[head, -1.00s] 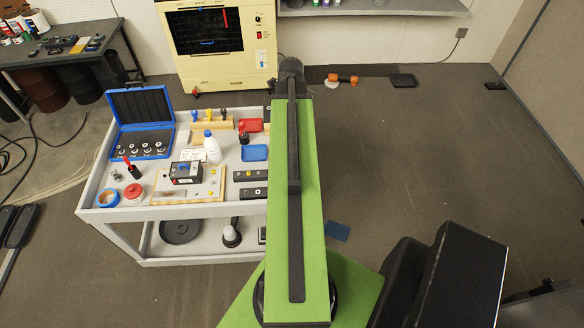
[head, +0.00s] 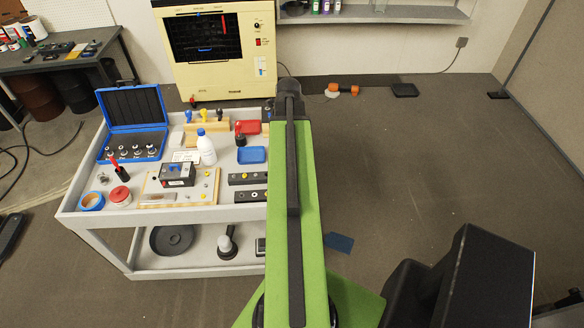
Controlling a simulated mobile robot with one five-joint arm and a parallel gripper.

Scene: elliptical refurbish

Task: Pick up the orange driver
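No tool is plainly recognisable as the orange driver. An orange-and-dark tool with a pale part (head: 343,89) lies on the floor near the back wall, right of the cream machine. On the cart, a wooden rack (head: 208,133) holds upright drivers: a blue one (head: 188,116), a yellow one (head: 204,115) and a dark one (head: 217,114). None of these looks clearly orange. The green and black body in the middle is mine; it hides the cart's right end. My gripper's fingers are not visible.
The grey cart (head: 130,222) stands at left, with a blue case (head: 132,108), bottle (head: 206,150) and red and blue trays (head: 252,155) on top. The cream machine (head: 187,70) stands behind it. A dark flat object (head: 404,90) lies by the wall. Floor at right (head: 430,165) is open.

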